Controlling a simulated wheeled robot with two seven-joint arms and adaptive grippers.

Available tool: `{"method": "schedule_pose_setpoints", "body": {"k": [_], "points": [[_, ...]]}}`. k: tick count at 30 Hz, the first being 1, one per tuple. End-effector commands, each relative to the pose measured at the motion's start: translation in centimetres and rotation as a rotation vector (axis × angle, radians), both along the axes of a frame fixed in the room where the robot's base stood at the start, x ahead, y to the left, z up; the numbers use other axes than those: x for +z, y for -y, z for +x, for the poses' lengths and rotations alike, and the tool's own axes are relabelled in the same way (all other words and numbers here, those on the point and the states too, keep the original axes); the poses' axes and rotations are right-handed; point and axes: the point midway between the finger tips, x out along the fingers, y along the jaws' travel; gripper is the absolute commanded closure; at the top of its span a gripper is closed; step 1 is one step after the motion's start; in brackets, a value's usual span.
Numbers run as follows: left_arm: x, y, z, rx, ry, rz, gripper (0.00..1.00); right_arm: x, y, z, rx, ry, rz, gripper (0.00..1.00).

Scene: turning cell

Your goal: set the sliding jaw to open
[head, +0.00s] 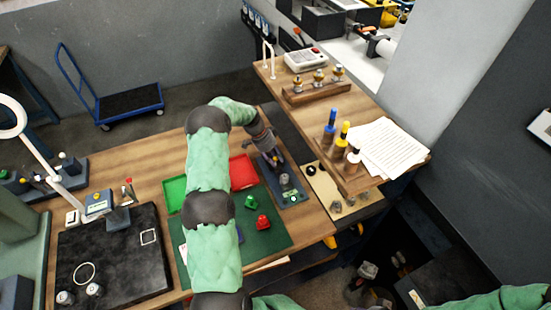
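A small dark blue-grey fixture (300,199) lies on the wooden bench, right of the green mat. It carries a grey round part (284,180) and a small pale green label or display. It may hold the sliding jaw, but the jaw and its position are too small to make out. My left gripper (274,161) points down over the far end of this fixture, close to the grey part. Its fingers are small and dark, so I cannot tell their opening or whether they touch. My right gripper cannot be made out; only green-sleeved arm parts show along the bottom edge.
The green mat (262,235) bears a green piece (251,202) and a red piece (263,222). A green tray (174,194) and a red tray (243,172) flank my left arm. A tan board (325,187) and a rack with coloured handles (343,150) stand to the right.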

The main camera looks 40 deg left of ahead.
Motion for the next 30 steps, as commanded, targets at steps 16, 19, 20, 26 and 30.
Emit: {"method": "schedule_pose_setpoints", "body": {"k": [16, 19, 20, 26, 30], "points": [[-0.4, 0.2, 0.1, 0.0, 0.0, 0.0, 1.0, 0.0, 0.0, 0.0, 0.0, 0.0, 0.0, 0.55], [-0.4, 0.2, 0.1, 0.0, 0.0, 0.0, 1.0, 0.0, 0.0, 0.0, 0.0, 0.0, 0.0, 0.55], [-0.4, 0.1, 0.1, 0.0, 0.001, 0.001, 1.0, 0.0, 0.0, 0.0, 0.0, 0.0, 0.0, 0.55], [-0.8, -1.2, 0.9, 0.002, 0.004, 0.002, 1.0, -1.6, 0.0, 0.0, 0.0, 0.0, 0.0, 0.55], [-0.7, -2.4, 1.5, 0.001, 0.004, 0.002, 1.0, -2.7, 0.0, 0.0, 0.0, 0.0, 0.0, 0.55]]}}
